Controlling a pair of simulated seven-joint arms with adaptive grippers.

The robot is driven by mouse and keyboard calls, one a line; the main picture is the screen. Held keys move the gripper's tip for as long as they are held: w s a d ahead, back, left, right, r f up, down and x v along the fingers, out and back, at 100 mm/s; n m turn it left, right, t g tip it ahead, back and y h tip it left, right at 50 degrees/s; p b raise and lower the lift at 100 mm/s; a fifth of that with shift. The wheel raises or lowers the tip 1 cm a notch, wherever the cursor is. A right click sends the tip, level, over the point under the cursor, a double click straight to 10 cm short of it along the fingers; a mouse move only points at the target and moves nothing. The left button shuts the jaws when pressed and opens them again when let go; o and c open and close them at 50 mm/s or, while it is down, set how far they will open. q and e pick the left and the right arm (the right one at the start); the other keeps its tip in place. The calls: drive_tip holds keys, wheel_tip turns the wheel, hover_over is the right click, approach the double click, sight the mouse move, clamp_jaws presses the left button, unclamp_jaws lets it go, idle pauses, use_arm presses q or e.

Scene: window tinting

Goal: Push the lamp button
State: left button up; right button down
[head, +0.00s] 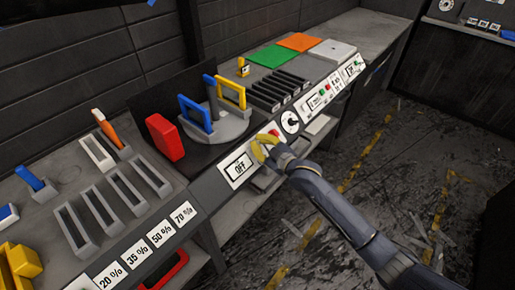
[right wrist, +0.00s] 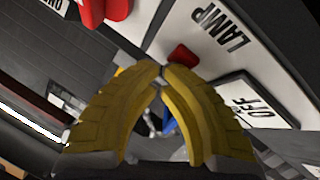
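A small red button (right wrist: 182,55) sits beside the LAMP label (right wrist: 218,26) on a light panel in the right wrist view. The OFF display (head: 238,168) is on the front edge of the bench; it also shows in the right wrist view (right wrist: 254,103). My right gripper (head: 262,150) is at the panel, just right of the OFF display. In the right wrist view its yellow fingers (right wrist: 160,76) meet at the tips and hold nothing. The tips appear very close to the red button; I cannot tell whether they touch it. My left gripper is not seen.
A larger red control (right wrist: 118,8) is near the fingers. A round dial (head: 290,122) lies beyond my right gripper. A grey stand with blue and yellow frames (head: 232,90) and a red block (head: 165,137) stand behind the panel. A yellow blocky object (head: 20,262) is at bottom left.

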drive_tip(key=shift+s+d+r, duration=0.2)
drive_tip(key=shift+d+r, duration=0.1)
drive_tip(key=shift+s+d+r, duration=0.45)
drive_tip(key=shift+d+r, duration=0.1)
drive_tip(key=shift+r, duration=0.15)
drive_tip(key=shift+s+d+r, duration=0.4)
drive_tip(key=shift+d+r, duration=0.1)
drive_tip(key=shift+r, duration=0.15)
drive_tip(key=shift+s+d+r, duration=0.45)
drive_tip(key=shift+d+r, duration=0.1)
drive_tip(key=shift+r, duration=0.15)
